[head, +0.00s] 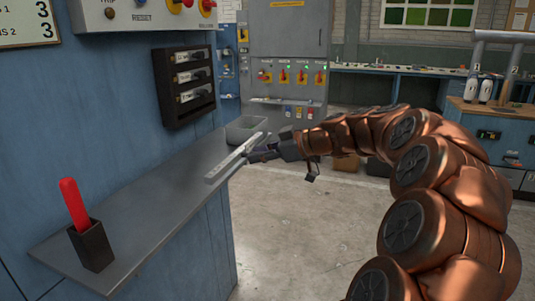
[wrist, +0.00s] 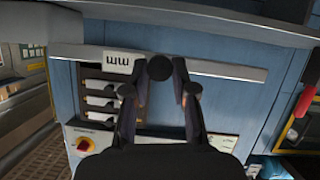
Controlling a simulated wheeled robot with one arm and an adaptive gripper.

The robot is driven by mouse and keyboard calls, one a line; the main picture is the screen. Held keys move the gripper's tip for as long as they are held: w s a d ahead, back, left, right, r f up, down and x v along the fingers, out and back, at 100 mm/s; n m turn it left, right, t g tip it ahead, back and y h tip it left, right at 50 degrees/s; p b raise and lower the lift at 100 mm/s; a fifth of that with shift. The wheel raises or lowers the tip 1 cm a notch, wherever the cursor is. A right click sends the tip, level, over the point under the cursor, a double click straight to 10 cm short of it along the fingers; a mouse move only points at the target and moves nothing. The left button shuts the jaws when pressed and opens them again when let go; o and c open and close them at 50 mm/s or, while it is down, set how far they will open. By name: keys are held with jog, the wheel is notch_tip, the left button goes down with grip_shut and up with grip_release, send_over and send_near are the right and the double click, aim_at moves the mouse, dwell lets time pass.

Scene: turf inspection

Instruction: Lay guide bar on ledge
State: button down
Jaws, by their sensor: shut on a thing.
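The guide bar (head: 234,158) is a long pale metal bar. My gripper (head: 254,153) is shut on it near its middle. The bar also shows in the wrist view (wrist: 225,71), stretching out on both sides of my gripper (wrist: 160,78). The ledge (head: 150,205) is a grey metal shelf along the blue cabinet. In the head view the bar overlaps the ledge's right edge towards its far end. I cannot tell whether the bar touches the ledge or hangs above it.
A black holder (head: 92,247) with a red handle (head: 74,205) stands at the ledge's near end. A grey-green bin (head: 243,130) sits at its far end. A black switch rack (head: 184,84) is on the wall above. The ledge's middle is clear.

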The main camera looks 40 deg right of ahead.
aim_at(244, 153)
jog(key=shift+s+d+f+b, duration=0.1)
jog(key=shift+s+d+b, duration=0.05)
jog(key=shift+b, duration=0.65)
jog(key=shift+w+a+b, duration=0.2)
jog(key=shift+w+a, duration=0.3)
jog(key=shift+w, duration=0.25)
jog(key=shift+w+a+b, duration=0.25)
jog(key=shift+w+a, duration=0.2)
jog(key=shift+w, duration=0.35)
jog(key=shift+w+a+b, duration=0.2)
jog(key=shift+w+a, duration=0.3)
jog(key=shift+w, duration=0.25)
jog(key=shift+w+f+b, duration=0.1)
jog(key=shift+f+b, duration=0.15)
jog(key=shift+b, duration=0.15)
notch_tip(244, 153, down, 5)
jog(key=b, duration=0.5)
jog(key=shift+r, duration=0.2)
jog(key=shift+w+a+f+b, duration=0.1)
jog(key=shift+w+a+b, duration=0.1)
jog(key=shift+b, duration=0.4)
jog(key=shift+f+b, duration=0.2)
jog(key=shift+b, duration=0.45)
jog(key=c, duration=0.9)
grip_release()
jog(key=shift+o, duration=0.2)
